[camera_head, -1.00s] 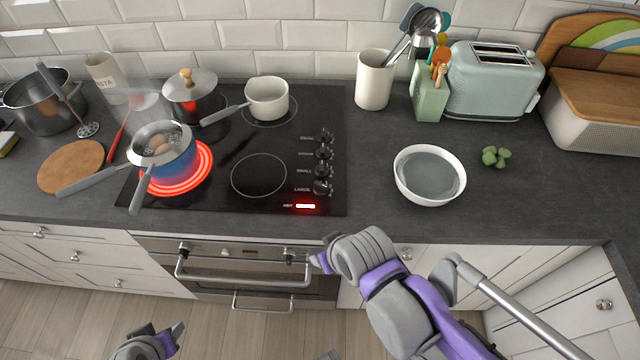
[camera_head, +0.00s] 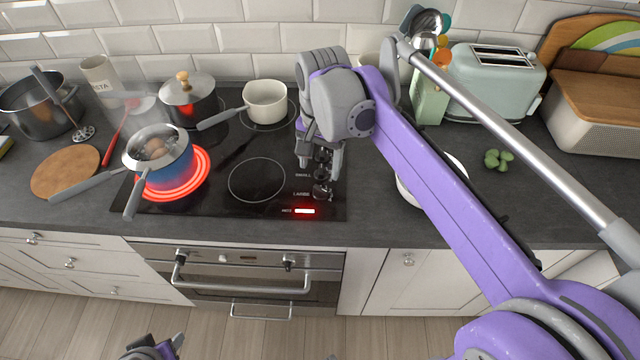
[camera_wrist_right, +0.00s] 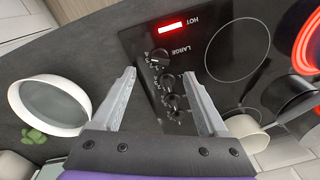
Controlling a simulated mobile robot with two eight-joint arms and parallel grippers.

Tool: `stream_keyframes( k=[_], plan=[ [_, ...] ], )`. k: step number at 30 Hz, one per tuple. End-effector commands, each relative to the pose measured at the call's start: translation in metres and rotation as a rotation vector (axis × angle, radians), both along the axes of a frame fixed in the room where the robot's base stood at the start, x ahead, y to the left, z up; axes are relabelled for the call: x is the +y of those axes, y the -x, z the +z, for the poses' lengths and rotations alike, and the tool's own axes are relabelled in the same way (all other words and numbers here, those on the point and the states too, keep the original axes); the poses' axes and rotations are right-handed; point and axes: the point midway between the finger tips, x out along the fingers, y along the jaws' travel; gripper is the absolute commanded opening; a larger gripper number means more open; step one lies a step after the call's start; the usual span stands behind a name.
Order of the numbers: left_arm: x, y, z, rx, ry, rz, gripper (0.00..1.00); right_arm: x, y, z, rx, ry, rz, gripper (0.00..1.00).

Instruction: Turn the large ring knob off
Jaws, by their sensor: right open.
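The large ring knob (camera_head: 322,192) is the black knob by the LARGE label, nearest the front of the hob. It also shows in the right wrist view (camera_wrist_right: 160,56). My right gripper (camera_head: 320,162) is open and empty, pointing down over the knob row, its fingers just behind the large knob. In the right wrist view the fingers (camera_wrist_right: 159,76) stand either side of the row. The large ring (camera_head: 203,176) glows red under a blue saucepan (camera_head: 168,166) with eggs. My left gripper (camera_head: 157,346) is partly in view at the bottom edge.
A red HOT light (camera_head: 304,211) is lit in front of the knobs. A white bowl (camera_wrist_right: 48,104) stands right of the hob, partly hidden by my right arm in the head view. A cream pan (camera_head: 265,101) and a lidded pot (camera_head: 188,100) stand on the rear rings.

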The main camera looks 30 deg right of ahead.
Motion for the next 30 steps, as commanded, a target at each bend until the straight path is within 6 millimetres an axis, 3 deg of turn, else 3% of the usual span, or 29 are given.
stream_keyframes(
  k=[3,8,21,30],
  plan=[
    [0.000,0.001,-0.002,0.001,0.000,0.000,0.50,-0.009,-0.013,0.008,0.043,-0.010,-0.100,0.76],
    [0.000,0.001,-0.003,0.002,0.000,0.000,0.50,-0.012,-0.017,0.005,0.061,-0.013,-0.142,0.76],
    [0.000,0.003,-0.010,0.005,0.000,0.000,0.50,-0.011,-0.016,-0.070,0.059,-0.014,-0.139,0.76],
    [0.000,0.003,-0.012,0.006,0.000,0.000,0.50,-0.011,-0.016,-0.097,0.058,-0.013,-0.139,0.76]
  ],
)
